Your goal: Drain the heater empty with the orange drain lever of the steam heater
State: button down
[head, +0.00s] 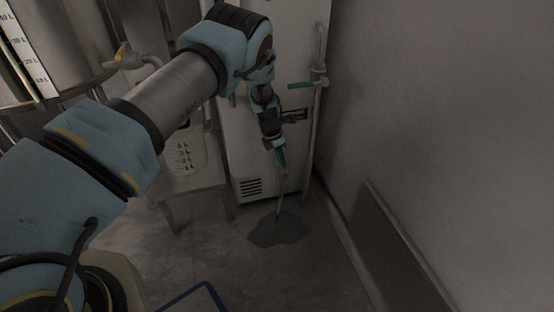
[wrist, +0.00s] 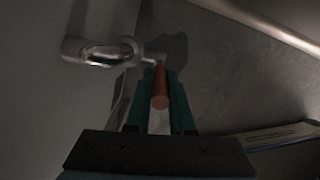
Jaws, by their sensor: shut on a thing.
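The steam heater is the tall pale cabinet (head: 262,185) with a vent near its foot. In the wrist view the orange drain lever (wrist: 161,88) lies between the two teal fingers of my gripper (wrist: 160,100), which is shut on it. The lever joins a metal drain valve (wrist: 100,52) on the heater's side. In the head view my gripper (head: 282,158) is low in front of the heater and hides the lever. A thin stream (head: 278,210) falls below the gripper into a dark puddle (head: 278,229) on the floor.
A pipe with a green-handled valve (head: 302,85) runs up the heater's right side. A wall and a leaning dark panel (head: 398,245) bound the right side.

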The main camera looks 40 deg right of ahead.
jog(key=shift+s+d+t+y, duration=0.1)
jog(key=shift+d+t+y, duration=0.2)
jog(key=shift+d+y, duration=0.2)
jog(key=c, duration=0.8)
grip_release()
jog(key=shift+a, duration=0.15)
